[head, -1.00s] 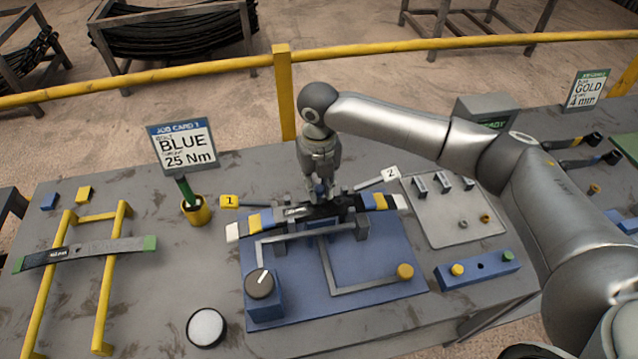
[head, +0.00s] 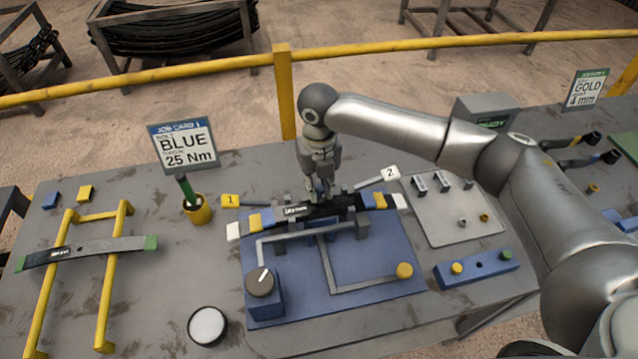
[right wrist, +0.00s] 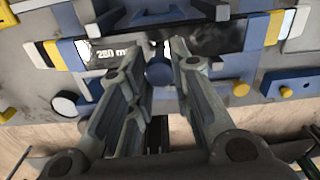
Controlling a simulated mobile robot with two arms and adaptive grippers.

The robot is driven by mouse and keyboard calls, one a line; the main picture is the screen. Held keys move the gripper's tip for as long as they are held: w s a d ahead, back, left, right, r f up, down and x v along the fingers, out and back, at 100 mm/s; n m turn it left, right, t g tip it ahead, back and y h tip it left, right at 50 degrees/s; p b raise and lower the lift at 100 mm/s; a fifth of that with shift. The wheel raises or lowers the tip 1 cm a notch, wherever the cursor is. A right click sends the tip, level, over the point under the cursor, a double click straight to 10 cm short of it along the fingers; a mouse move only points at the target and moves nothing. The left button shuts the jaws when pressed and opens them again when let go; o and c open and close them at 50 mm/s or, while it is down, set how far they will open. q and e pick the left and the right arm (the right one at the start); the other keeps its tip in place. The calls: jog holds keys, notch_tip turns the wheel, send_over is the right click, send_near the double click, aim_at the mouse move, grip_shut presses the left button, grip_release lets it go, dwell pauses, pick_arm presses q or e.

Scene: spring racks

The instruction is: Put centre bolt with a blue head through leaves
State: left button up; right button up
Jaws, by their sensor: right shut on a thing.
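The dark leaves (head: 297,210) lie stacked across the blue fixture (head: 375,255), with yellow, blue and white marked ends. My right gripper (head: 322,192) points down over the middle of the stack. In the right wrist view its fingers are closed around the centre bolt with the blue head (right wrist: 159,72), and the round head shows between the fingertips. The bolt's shank is hidden, so I cannot tell whether it is in the leaves' hole. My left gripper is not in view.
A job card (head: 184,146) reads BLUE, 25 Nm. A grey tray (head: 455,210) with small parts and a blue button box (head: 478,270) are at the right. Another leaf (head: 100,250) lies on yellow rails at the left. The front middle of the bench holds a round white-topped container (head: 207,326).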

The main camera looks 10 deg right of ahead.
jog(key=shift+p, duration=0.35)
dwell(0.3)
jog(key=shift+f+b, duration=0.5)
jog(key=shift+f, duration=0.6)
dwell(0.4)
jog(key=o, duration=0.9)
jog(key=shift+o, duration=0.2)
jog(key=o, duration=0.5)
